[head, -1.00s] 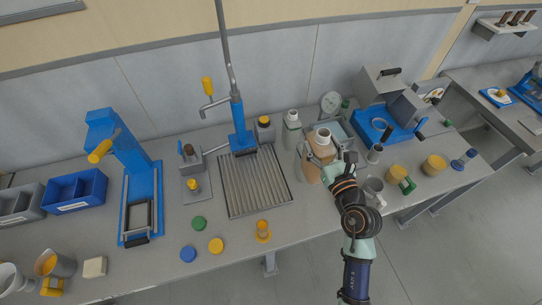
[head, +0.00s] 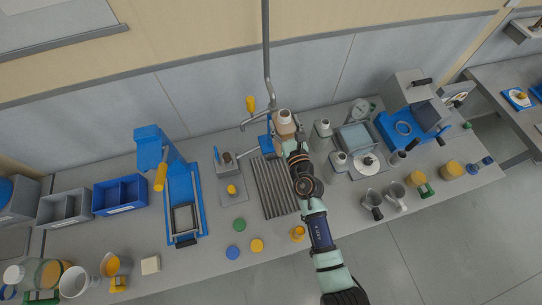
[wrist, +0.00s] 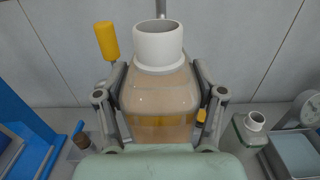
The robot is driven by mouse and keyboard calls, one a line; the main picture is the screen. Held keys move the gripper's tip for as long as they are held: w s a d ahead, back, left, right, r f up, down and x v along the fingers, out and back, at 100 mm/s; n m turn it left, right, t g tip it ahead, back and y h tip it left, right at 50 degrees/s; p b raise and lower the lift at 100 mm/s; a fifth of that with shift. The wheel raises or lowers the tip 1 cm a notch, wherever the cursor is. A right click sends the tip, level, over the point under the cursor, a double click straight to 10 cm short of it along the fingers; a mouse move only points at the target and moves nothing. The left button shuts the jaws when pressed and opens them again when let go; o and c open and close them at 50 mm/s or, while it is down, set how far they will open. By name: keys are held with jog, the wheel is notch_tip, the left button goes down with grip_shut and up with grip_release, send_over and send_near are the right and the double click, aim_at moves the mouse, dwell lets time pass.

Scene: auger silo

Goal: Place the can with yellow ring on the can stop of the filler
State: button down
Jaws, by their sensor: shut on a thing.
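The can with yellow ring (wrist: 160,95) is a beige, see-through bottle with a white neck and a yellow band low on its body. My gripper (wrist: 160,105) is shut on its sides, and the can is upright. In the head view the can (head: 286,128) is in front of the filler's top right part. The filler (head: 266,143) has a blue column, a grey pipe, a spout at left and a yellow handle (head: 250,103). Its ribbed grey tray (head: 272,185) lies below. The can and my arm hide part of the column; I cannot make out the can stop.
Other cans (head: 322,130) and (head: 338,160) stand right of my arm, near a scale (head: 355,137). A blue press (head: 180,195) and a small grey stand (head: 232,190) are to the left. Coloured lids (head: 256,245) lie at the front.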

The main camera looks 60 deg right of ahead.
jog(key=shift+s+f, duration=0.1)
jog(key=shift+f, duration=0.05)
notch_tip(320, 180, down, 20)
jog(key=b, duration=2)
jog(key=shift+c, duration=0.4)
grip_release()
jog(key=v, duration=1.2)
